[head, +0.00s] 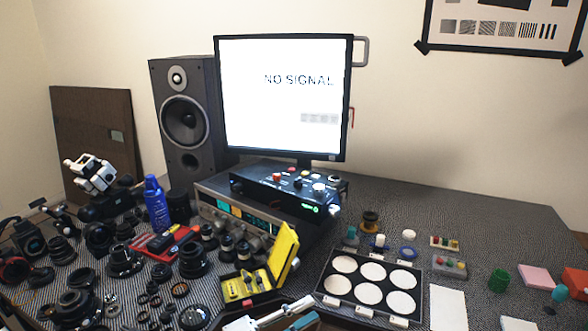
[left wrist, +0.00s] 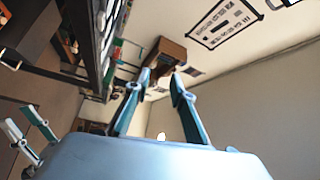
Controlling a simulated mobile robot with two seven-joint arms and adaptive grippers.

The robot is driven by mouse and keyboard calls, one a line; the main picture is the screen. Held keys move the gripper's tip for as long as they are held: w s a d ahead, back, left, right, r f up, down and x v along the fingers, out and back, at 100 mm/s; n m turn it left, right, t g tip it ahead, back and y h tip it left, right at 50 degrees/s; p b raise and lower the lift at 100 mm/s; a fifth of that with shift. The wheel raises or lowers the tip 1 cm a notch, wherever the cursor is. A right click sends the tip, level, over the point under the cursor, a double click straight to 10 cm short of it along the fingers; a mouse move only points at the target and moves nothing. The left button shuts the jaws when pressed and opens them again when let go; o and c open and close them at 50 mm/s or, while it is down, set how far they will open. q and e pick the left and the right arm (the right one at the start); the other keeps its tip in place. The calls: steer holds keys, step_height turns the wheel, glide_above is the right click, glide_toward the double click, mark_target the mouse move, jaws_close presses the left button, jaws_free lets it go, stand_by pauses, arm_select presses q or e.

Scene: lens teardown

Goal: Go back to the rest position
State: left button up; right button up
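My left gripper (head: 314,309) is at the bottom middle of the head view, low in front of the desk's near edge and cut off by the frame. In the left wrist view its two teal and pale fingers (left wrist: 160,80) stand apart with nothing between them. Another pair of teal and white fingers (left wrist: 22,118), which I take for my right gripper, shows at the left of that view. These fingers are also apart, and I see nothing between them. I cannot make out my right gripper in the head view.
The desk (head: 440,195) carries many lens parts at left, a yellow open case (head: 284,252), a tray of pale discs (head: 323,279), a blue bottle (head: 156,205) and a white sheet (head: 448,306). A monitor (head: 282,75) and speaker (head: 183,112) stand behind. The back right is mostly clear.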

arm_select(q)
steer(key=s+a+f+n+t+y+b, duration=0.1)
steer(key=s+a+f+n+t+y, duration=0.2)
steer(key=a+f+n+y, duration=0.35)
steer(key=s+a+f+n+t+y, duration=0.2)
steer(key=s+a+f+n+y, duration=0.15)
steer(key=a+f+n, duration=0.55)
steer(key=s+a+f+n+g+y, duration=0.2)
steer(key=s+a+f+n, duration=0.1)
steer(key=s+f+n, duration=0.1)
steer(key=s+a+f+n+g+y, duration=0.1)
steer(key=s+a+f+n+y, duration=0.2)
steer(key=s+f, duration=0.3)
steer(key=s+n, duration=0.1)
steer(key=s, duration=0.1)
steer(key=shift+s+a+f+g+b, duration=0.2)
steer(key=shift+s+a+g+b, duration=0.1)
steer(key=shift+a+g+b, duration=0.1)
arm_select(e)
steer(key=f, duration=0.3)
steer(key=shift+s, duration=0.35)
